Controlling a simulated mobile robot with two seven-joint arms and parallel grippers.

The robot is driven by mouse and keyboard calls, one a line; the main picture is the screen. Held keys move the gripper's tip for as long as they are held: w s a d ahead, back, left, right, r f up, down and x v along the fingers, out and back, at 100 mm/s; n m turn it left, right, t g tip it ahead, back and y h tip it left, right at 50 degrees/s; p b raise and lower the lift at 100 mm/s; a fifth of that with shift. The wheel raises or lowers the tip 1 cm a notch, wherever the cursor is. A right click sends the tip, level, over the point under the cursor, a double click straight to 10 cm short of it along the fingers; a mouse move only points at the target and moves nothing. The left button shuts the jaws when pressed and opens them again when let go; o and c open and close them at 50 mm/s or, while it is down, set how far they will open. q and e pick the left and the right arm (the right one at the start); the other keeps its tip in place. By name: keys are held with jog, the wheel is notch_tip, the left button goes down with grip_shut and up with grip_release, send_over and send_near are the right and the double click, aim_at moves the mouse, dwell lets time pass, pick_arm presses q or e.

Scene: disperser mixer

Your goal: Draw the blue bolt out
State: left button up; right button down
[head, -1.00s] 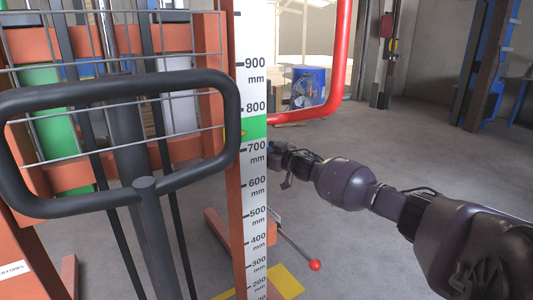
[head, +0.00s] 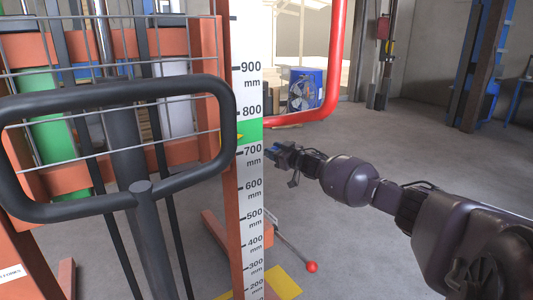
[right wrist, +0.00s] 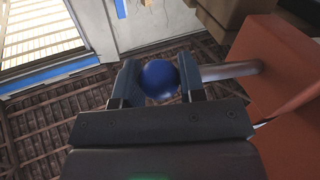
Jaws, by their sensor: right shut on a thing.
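The blue bolt shows in the right wrist view as a round blue knob (right wrist: 158,79) on a grey rod (right wrist: 232,70). The rod runs to the orange post (right wrist: 280,75), and a length of it is bare between my finger and the post. My right gripper (right wrist: 157,85) is shut on the knob, one finger on each side. In the head view my right gripper (head: 276,152) is just right of the post with the height scale (head: 250,185), where the bolt is too small to make out clearly. My left gripper is not in view.
A black loop handle (head: 228,120) and wire guard stand at the left. A red-knobbed lever (head: 311,267) sticks out low right of the post. A red pipe (head: 335,60) and a blue fan unit (head: 305,90) are behind. The floor at right is clear.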

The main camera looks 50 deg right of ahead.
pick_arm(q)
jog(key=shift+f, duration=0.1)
pick_arm(e)
jog(key=shift+s+d, duration=0.25)
jog(key=shift+d, duration=0.5)
jog(key=c, duration=1)
grip_release()
jog(key=shift+c, duration=0.2)
jog(key=o, duration=0.3)
jog(key=shift+d+f, duration=0.1)
jog(key=shift+d, duration=0.1)
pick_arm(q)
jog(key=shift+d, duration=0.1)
pick_arm(e)
jog(key=shift+a, duration=0.1)
pick_arm(q)
jog(key=p, duration=0.2)
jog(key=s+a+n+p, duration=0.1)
jog(key=p, duration=0.2)
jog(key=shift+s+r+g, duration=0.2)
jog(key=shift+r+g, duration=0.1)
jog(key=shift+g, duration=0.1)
pick_arm(e)
jog(key=s, duration=0.7)
jog(key=s+a, duration=0.1)
jog(key=s, duration=0.3)
